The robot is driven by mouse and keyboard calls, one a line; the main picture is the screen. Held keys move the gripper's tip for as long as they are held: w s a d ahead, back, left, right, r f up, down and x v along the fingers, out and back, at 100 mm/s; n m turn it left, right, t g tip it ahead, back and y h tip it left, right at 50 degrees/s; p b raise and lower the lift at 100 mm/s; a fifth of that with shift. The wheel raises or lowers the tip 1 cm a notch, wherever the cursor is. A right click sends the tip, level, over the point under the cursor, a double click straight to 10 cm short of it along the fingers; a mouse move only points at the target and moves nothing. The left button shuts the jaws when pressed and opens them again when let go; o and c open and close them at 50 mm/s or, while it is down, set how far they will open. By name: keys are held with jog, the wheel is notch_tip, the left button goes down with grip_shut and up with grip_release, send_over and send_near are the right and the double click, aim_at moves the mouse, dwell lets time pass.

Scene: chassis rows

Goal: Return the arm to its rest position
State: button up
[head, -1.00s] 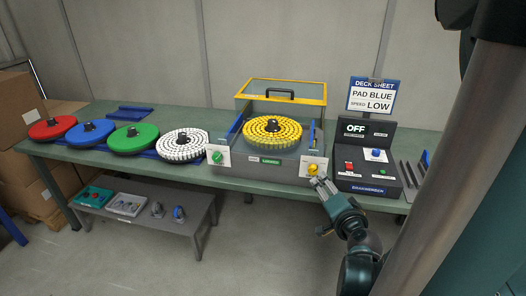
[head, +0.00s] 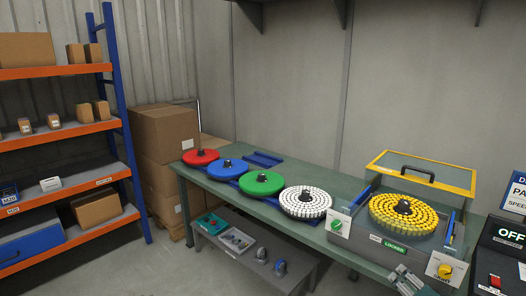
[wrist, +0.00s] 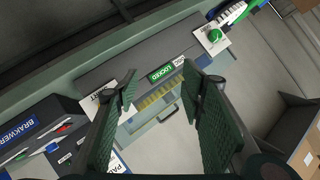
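My gripper (head: 408,280) shows at the bottom edge in the head view, just left of the yellow knob (head: 444,270) on the machine's front. In the wrist view my gripper (wrist: 160,84) has its two dark green fingers spread apart with nothing between them. The machine (head: 388,246) carries a yellow pad disc (head: 403,213) and a green label reading LOCKED. The rest of my arm is outside the head view.
The bench (head: 338,184) holds red (head: 201,158), blue (head: 228,169), green (head: 261,183) and white (head: 305,202) discs. A control box (head: 506,262) reads OFF at right. A low table (head: 255,253) stands in front. Shelves (head: 60,130) and cartons (head: 165,135) are at left.

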jog(key=s+a+r+n+g, duration=0.2)
jog(key=s+a+n, duration=0.1)
jog(key=a, duration=0.4)
jog(key=s+a+r+n+g+y+p, duration=0.1)
jog(key=s+a+r+n+g, duration=0.1)
jog(key=a, duration=0.6)
jog(key=s+a+r+n+g+y+p, duration=0.1)
jog(key=s+a+r+n, duration=0.2)
jog(key=a, duration=0.5)
jog(key=shift+s+r+n+g, duration=0.35)
jog(key=shift+s+n, duration=0.45)
jog(key=shift+n, duration=0.5)
